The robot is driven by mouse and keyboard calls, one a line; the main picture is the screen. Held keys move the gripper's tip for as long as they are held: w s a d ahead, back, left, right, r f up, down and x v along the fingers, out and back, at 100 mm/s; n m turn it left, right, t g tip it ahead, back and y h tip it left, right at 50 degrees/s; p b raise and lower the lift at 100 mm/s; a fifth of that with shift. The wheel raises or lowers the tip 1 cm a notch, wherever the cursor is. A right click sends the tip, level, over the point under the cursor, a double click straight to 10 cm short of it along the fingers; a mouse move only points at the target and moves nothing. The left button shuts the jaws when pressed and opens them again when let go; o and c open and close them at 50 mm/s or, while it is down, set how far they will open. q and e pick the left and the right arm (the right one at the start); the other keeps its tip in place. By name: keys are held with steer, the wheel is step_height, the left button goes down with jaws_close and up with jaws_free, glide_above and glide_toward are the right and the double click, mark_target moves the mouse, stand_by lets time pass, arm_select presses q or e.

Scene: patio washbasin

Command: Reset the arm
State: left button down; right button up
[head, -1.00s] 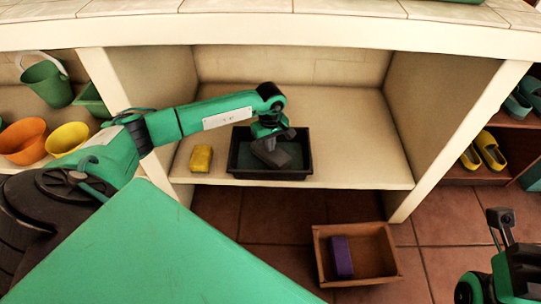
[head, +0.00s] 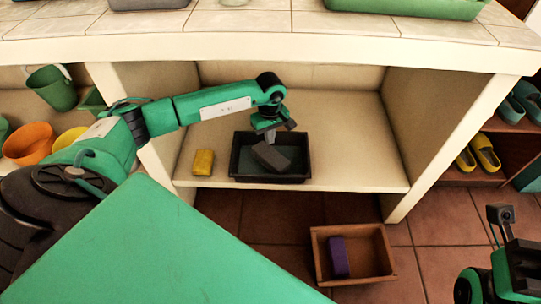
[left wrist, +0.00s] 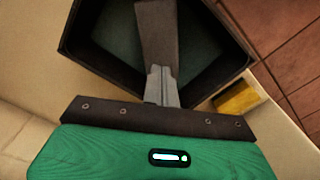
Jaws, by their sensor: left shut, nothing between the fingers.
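My left gripper (head: 270,137) is over the black tray (head: 236,172) on the shelf. Its fingers are shut and empty, also in the left wrist view (left wrist: 161,80). A dark grey block (head: 271,157) lies tilted in the tray, just below the fingertips. It also shows in the left wrist view (left wrist: 157,30), beyond the fingers. Part of my right arm shows at the lower right; its fingers are not in view.
A yellow block (head: 203,162) lies left of the tray. Cubby walls stand on both sides and a tiled counter (head: 260,20) overhangs above. On the floor, a wooden box (head: 385,270) holds a purple block (head: 338,257). Yellow clogs (head: 485,153) and buckets (head: 30,142) stand to the sides.

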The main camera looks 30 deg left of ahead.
arm_select(q)
steer(key=shift+r, duration=0.7)
steer(key=shift+d, duration=0.1)
